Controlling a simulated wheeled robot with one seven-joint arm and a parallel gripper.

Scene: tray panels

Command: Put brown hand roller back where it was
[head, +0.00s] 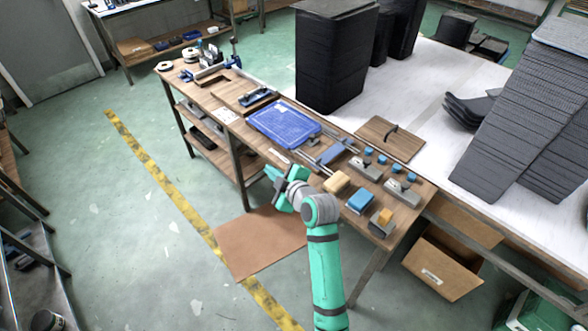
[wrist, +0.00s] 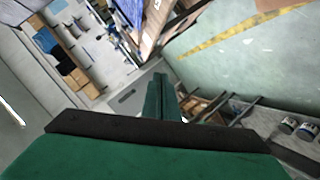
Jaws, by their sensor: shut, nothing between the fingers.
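My gripper (head: 273,173) is at the front edge of the wooden workbench (head: 233,124) in the head view, left of the small blocks. In the wrist view its green fingers (wrist: 160,85) are shut together, with nothing visible between them. I cannot clearly pick out a brown hand roller. A tan block (head: 337,182) and a grey tool with an orange-yellow part (head: 382,222) lie on the bench's near right end. A blue block (head: 360,201) lies between them. In the wrist view, tan and blue pieces (wrist: 68,68) show at upper left, too small to name.
Tall black stacks (head: 335,60) stand behind. The green floor at left is mostly open.

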